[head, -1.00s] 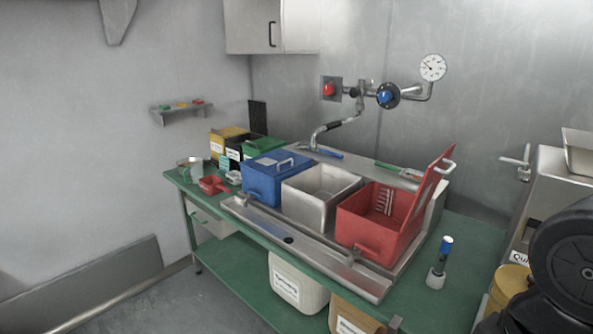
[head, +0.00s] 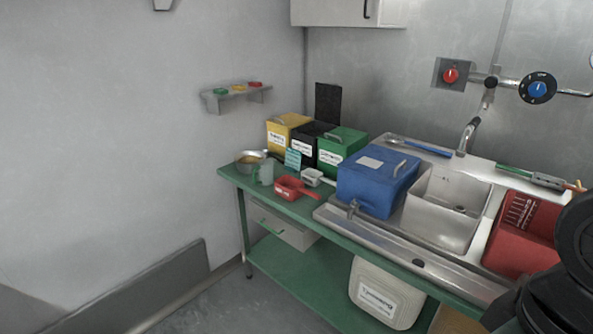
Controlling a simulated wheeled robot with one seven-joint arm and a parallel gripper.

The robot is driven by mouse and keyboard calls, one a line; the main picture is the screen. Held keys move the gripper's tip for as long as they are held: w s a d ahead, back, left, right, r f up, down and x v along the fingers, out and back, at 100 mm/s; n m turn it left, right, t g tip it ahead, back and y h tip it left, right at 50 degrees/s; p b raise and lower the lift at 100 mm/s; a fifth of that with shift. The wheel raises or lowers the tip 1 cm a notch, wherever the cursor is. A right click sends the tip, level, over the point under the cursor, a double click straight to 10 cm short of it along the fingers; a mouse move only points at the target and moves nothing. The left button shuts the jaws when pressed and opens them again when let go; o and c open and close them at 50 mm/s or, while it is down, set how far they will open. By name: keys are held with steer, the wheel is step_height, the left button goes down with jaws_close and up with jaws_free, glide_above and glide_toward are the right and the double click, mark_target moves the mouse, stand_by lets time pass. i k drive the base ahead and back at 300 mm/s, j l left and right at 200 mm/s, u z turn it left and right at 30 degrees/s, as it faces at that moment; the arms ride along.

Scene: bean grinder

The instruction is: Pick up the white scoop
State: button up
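The white scoop (head: 314,177) lies on the green table (head: 236,181), behind and to the right of a red scoop (head: 291,187). Its handle points right, towards the blue box (head: 377,182). It looks small in the head view and nothing covers it from above. My gripper does not show in the head view; only black round parts of my own arm show at the right edge.
A metal bowl, a grey cup (head: 266,174) and a small teal card (head: 293,159) stand near the scoops. Yellow, black and green (head: 342,149) bins stand behind. A metal sink (head: 445,208) and red box (head: 522,237) are to the right. Floor in front is clear.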

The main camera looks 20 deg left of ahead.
mark_target(321, 181)
steer(key=i+j, duration=0.3)
steer(key=j, duration=0.15)
steer(key=i+j+z, duration=0.1)
steer(key=i+j, duration=0.2)
steer(key=j, duration=0.15)
steer(key=i+j, duration=0.3)
steer(key=j, duration=0.2)
steer(key=i+j+z, duration=0.1)
steer(key=i+j, duration=0.2)
steer(key=j, duration=0.15)
steer(key=i+j, duration=0.3)
steer(key=j, duration=0.2)
steer(key=i+j+z, duration=0.1)
steer(key=i+j, duration=0.15)
steer(key=j, duration=0.25)
steer(key=i+j, duration=0.25)
steer(key=j, duration=0.25)
steer(key=i+j+z, duration=0.1)
steer(key=i+j, duration=0.15)
steer(key=j, duration=0.3)
